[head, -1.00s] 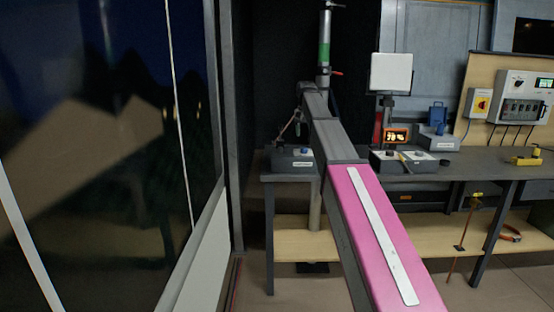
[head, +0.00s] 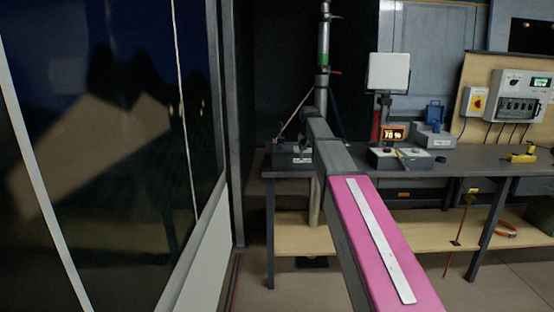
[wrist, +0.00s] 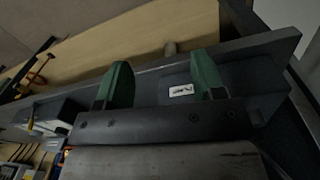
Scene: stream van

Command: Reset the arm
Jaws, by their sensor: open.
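My arm reaches forward in the head view, a pink link (head: 388,260) with a white strip in front and grey links (head: 330,150) beyond it. It extends over the left end of the dark bench (head: 480,158). My gripper (wrist: 160,82) shows in the wrist view as two green fingers set well apart, with nothing held between them. Beyond the fingers is a dark box with a small white label (wrist: 181,90). In the head view, the far arm links hide the gripper, so its height above the bench is unclear.
A dark box (head: 284,157) stands at the bench's left end, beside a vertical pole (head: 323,50). A white panel (head: 388,72), an orange-lit display (head: 394,133) and a blue-grey device (head: 434,136) stand to the right. A large dark glass pane (head: 110,150) closes off the left side.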

